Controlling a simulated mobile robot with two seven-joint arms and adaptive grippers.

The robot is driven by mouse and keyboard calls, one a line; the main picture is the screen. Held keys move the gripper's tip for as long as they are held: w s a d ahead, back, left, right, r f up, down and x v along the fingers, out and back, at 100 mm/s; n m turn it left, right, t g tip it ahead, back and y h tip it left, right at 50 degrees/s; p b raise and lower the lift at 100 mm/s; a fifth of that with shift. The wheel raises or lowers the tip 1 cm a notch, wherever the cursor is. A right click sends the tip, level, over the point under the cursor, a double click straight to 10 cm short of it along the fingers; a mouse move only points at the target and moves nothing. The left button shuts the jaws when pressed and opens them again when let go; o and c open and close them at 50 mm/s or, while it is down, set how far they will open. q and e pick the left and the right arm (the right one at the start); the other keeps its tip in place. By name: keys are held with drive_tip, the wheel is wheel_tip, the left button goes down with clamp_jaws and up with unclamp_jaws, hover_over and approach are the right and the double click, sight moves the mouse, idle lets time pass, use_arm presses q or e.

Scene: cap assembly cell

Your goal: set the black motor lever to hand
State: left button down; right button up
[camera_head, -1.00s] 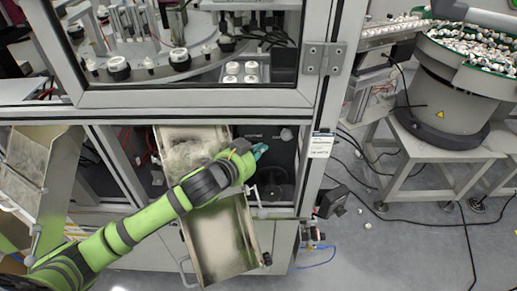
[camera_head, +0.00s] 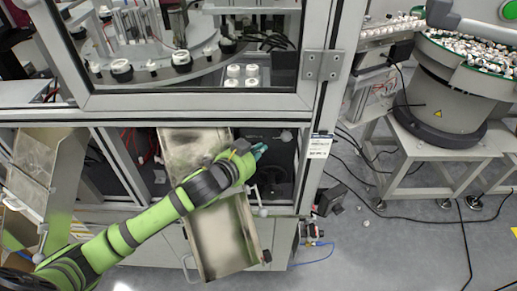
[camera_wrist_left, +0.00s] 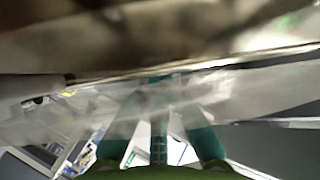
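My left gripper (camera_head: 260,151) reaches into the open lower bay of the machine in the head view, with its teal fingertips in front of the dark interior. In the left wrist view its teal fingers (camera_wrist_left: 160,125) stand apart with nothing between them. I cannot make out the black motor lever for certain. Dark round parts (camera_head: 272,188) show in the bay just below the fingertips, and a pale knob (camera_head: 286,135) shows above right of them. Contact with anything cannot be told. My right gripper is not in view.
A worn metal chute (camera_head: 225,245) slopes out of the bay beneath my left forearm. The glazed door frame (camera_head: 200,101) runs above the gripper, and a grey post (camera_head: 311,150) stands to its right. A bowl feeder (camera_head: 440,105) stands at right. Cables cross the floor.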

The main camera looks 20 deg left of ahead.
use_arm(q)
drive_tip(key=v, duration=1.2)
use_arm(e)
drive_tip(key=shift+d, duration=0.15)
use_arm(q)
drive_tip(key=shift+d, duration=0.15)
